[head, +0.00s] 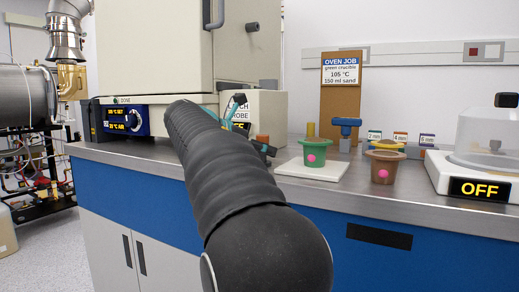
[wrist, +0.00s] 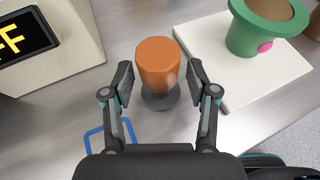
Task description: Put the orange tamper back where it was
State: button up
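The orange tamper (wrist: 158,62) stands upright on the grey counter in the wrist view, with a dark round foot below its orange top. My gripper (wrist: 160,79) has one finger on each side of it, with a narrow gap showing at both sides. A blue square outline (wrist: 93,139) is marked on the counter at the near left of the tamper, partly hidden by my gripper. In the head view only the tamper's orange top (head: 262,138) shows, just behind my gripper (head: 265,149); my arm hides much of that area.
A green crucible (head: 313,147) stands on a white tile (head: 325,172) right of the tamper; the tile is close to my right finger. A brown crucible (head: 383,172) stands further right. A box with a yellow OFF display (wrist: 28,36) is at the left. The oven (head: 150,50) stands behind.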

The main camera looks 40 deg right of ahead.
jog(key=shift+r, duration=0.1)
jog(key=shift+a+r, duration=0.15)
jog(key=shift+r, duration=0.05)
jog(key=p+v, duration=0.2)
jog(key=v, duration=0.9)
jog(key=shift+a, duration=0.35)
jog(key=s+a+f+m+t+y, duration=0.2)
jog(key=s+a+f+m+y, duration=0.2)
jog(key=f, duration=0.7)
jog(key=s+a+f+m+t+y, duration=0.1)
jog(key=s+a+f+m+y, duration=0.4)
jog(key=s+a+f+m, duration=0.3)
jog(key=s+a+f+m+t+y, duration=0.2)
jog(key=s+a+f+m+y, duration=0.2)
jog(key=f, duration=1)
jog(key=s+a+m, duration=0.2)
jog(key=s+a, duration=0.2)
jog(key=s, duration=0.1)
jog(key=shift+s+a+f+t, duration=0.2)
jog(key=shift+s+f+t, duration=0.05)
jog(key=shift+s+t, duration=0.1)
